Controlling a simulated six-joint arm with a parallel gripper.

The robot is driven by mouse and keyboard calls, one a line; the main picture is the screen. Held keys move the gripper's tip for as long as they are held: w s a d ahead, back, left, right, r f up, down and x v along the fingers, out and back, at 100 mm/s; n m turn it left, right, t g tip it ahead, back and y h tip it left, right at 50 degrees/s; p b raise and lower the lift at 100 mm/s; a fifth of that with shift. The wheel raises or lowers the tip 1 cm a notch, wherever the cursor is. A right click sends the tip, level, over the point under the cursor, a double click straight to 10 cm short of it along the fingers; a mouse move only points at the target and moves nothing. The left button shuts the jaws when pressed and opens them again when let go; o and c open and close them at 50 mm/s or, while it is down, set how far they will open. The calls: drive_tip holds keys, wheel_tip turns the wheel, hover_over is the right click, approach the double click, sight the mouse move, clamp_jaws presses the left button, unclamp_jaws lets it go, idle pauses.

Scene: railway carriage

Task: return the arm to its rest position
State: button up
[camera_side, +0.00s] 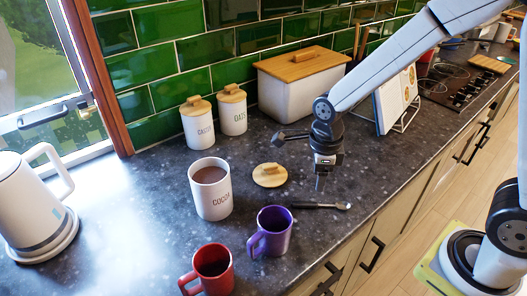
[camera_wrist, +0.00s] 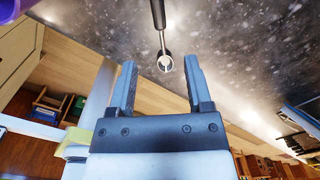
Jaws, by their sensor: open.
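My gripper (camera_side: 320,184) hangs pointing down over the dark speckled counter, near its front edge. The wrist view shows its two fingers (camera_wrist: 159,70) spread apart with nothing between them. A spoon with a dark handle (camera_side: 318,206) lies on the counter just below the gripper in the side view. In the wrist view its round metal end (camera_wrist: 165,63) shows beyond the fingers, not held. The open cocoa canister (camera_side: 214,208), filled with brown powder, stands left of the gripper. Its wooden lid (camera_side: 270,178) lies on the counter beside it.
A purple mug (camera_side: 271,231) and a red mug (camera_side: 213,270) stand in front of the cocoa canister. A kettle (camera_side: 30,205) is at the left. Two lidded canisters, a bread bin (camera_side: 290,98) and a book stand (camera_side: 398,101) line the wall. The hob (camera_side: 458,82) is farther right.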

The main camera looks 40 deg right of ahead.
drive_tip(key=n, duration=0.3)
drive_tip(key=shift+s+d+r, duration=0.1)
drive_tip(key=shift+s+d, duration=0.25)
drive_tip(key=s+d+n+t, duration=0.1)
drive_tip(key=s+d+n, duration=0.1)
drive_tip(key=n, duration=0.9)
drive_tip(key=s+d+n+t, duration=0.1)
drive_tip(key=s+d+n, duration=0.1)
drive_tip(key=n, duration=1)
drive_tip(key=shift+s+r+n+t, duration=0.3)
drive_tip(key=shift+s+r, duration=0.15)
drive_tip(key=shift+s, duration=0.1)
